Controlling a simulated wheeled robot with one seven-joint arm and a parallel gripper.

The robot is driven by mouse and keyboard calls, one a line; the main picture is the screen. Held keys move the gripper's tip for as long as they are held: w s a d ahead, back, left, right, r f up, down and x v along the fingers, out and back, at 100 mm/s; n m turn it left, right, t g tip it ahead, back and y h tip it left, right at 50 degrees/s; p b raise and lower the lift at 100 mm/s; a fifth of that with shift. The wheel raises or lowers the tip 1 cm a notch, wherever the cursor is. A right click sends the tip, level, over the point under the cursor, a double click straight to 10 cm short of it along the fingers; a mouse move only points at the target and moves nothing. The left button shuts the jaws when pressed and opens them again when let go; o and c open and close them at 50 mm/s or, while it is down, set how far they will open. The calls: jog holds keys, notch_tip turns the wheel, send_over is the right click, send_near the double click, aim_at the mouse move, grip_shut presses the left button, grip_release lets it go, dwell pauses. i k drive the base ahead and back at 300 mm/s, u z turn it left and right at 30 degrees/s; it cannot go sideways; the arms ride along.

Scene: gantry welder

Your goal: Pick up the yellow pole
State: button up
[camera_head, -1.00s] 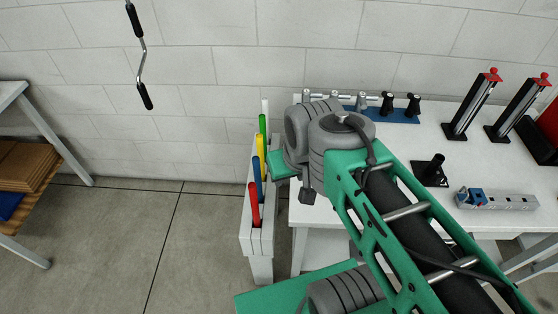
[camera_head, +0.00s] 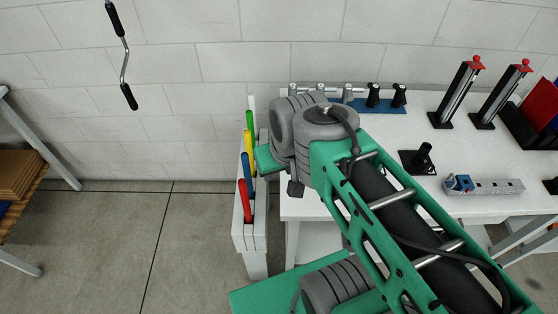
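The yellow pole (camera_head: 249,142) stands upright in a narrow white rack (camera_head: 249,240) at the left end of the white bench. It is in a row between a green pole (camera_head: 249,121) and a blue pole (camera_head: 246,165); a red pole (camera_head: 245,201) is in front and a white pole (camera_head: 251,102) behind. My green and grey arm reaches in from the lower right. Its grey joints and a green end piece lie just right of the poles in the picture. I cannot make out gripper fingers, and no pole is visibly held. The lower ends of the poles are hidden in the rack.
The white bench (camera_head: 468,215) holds two black posts with red knobs (camera_head: 457,92), a blue tool strip (camera_head: 350,105), a black stand (camera_head: 420,160) and a metal bar (camera_head: 490,187). A shelf with brown boards (camera_head: 18,172) is at left. The floor (camera_head: 150,245) between is clear.

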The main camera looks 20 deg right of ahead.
aim_at(249, 143)
jog(key=z, duration=0.25)
jog(key=k, duration=1.4)
jog(key=u, duration=1.3)
jog(key=i, duration=0.5)
jog(key=u, duration=0.4)
jog(key=i, duration=1.9)
jog(key=z, duration=1.3)
jog(key=i, duration=0.55)
jog(key=z, duration=0.4)
